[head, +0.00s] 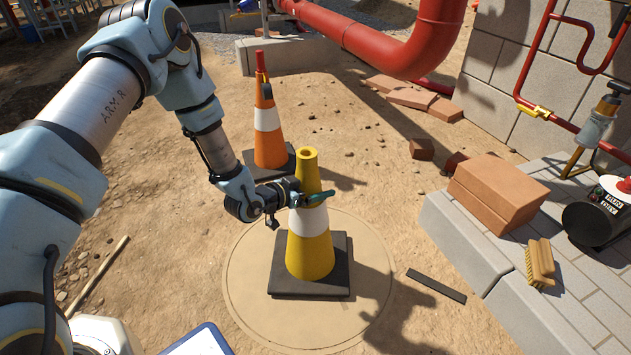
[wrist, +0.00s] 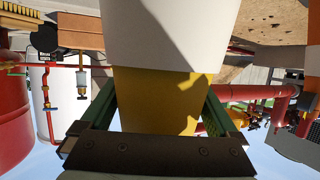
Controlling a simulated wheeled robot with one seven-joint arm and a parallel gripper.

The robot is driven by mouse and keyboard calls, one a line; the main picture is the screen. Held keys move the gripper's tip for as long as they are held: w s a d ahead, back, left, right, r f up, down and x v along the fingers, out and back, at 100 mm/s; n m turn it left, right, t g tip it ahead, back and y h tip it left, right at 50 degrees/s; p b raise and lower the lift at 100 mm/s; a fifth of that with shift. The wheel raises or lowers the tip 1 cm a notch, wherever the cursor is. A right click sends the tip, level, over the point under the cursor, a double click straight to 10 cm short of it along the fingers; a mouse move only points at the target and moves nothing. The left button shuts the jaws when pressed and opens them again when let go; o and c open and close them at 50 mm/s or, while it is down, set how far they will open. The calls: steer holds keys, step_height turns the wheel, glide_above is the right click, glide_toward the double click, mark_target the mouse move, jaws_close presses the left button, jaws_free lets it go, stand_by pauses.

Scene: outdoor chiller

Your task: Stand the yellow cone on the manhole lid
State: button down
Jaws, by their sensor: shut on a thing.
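The yellow cone (head: 310,255) has a white band and a black square base. It is upright, with its base inside the outline of the round, sand-coloured manhole lid (head: 250,310). I cannot tell whether the base touches the lid or hangs just above it. My gripper (head: 314,198) is shut on the cone's upper part, above the white band, reaching in from the left. In the wrist view, the yellow section of the cone (wrist: 155,100) sits between the two green fingers of my gripper (wrist: 160,108). The wrist view appears upside down, and the cone's base is outside it.
An orange cone (head: 268,140) with a white band stands behind the lid. A dark flat strip (head: 436,286) lies to the right. A paved ledge (head: 467,240) holds bricks (head: 497,190) and a brush (head: 540,262). A large red pipe (head: 385,40) crosses behind.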

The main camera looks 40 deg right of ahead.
steer(key=shift+d+f, duration=0.1)
steer(key=shift+f, duration=0.4)
jaws_free()
steer(key=shift+f, duration=0.1)
